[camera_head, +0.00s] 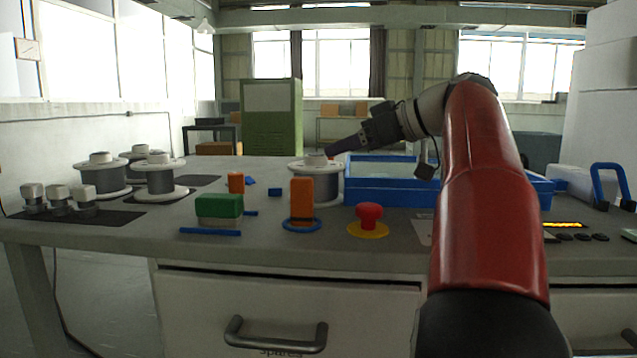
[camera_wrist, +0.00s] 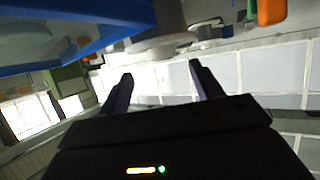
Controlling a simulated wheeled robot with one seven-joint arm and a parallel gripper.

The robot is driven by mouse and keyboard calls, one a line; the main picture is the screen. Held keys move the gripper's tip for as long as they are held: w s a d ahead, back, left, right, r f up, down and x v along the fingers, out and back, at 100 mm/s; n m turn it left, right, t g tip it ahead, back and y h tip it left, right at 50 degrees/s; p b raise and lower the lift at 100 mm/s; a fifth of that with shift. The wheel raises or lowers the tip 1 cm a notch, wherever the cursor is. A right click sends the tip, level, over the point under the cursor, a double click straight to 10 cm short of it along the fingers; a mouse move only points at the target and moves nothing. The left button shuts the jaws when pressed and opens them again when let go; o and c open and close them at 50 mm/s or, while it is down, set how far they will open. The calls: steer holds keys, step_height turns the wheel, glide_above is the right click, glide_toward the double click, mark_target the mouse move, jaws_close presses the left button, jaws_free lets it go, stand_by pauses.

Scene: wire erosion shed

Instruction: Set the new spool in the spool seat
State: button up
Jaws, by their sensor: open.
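A grey-wound spool (camera_head: 321,187) with white flanges and a white top knob stands upright at the middle of the bench, left of the blue tray. Three similar spools stand at the left: one in front (camera_head: 160,181), one further left (camera_head: 100,180) and one behind (camera_head: 134,154). I cannot tell which one is the new spool, and no spool seat is clearly recognisable. My gripper (camera_head: 331,150) is close to the middle spool's knob, at its upper right. In the wrist view my gripper (camera_wrist: 161,77) has its two fingers apart with nothing between them. A spool (camera_wrist: 163,43) shows partly beyond the fingertips.
A blue-rimmed tray (camera_head: 400,190) lies under my arm. An orange block (camera_head: 301,199), a green block (camera_head: 219,206) and a red mushroom button (camera_head: 369,215) stand near the front edge. Small metal pieces (camera_head: 57,195) sit at the left. A drawer (camera_head: 290,315) is below.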

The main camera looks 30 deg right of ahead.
mark_target(321, 155)
steer(key=x, duration=0.5)
steer(key=shift+a, duration=0.25)
steer(key=shift+c, duration=0.5)
jaws_close()
steer(key=shift+r, duration=0.1)
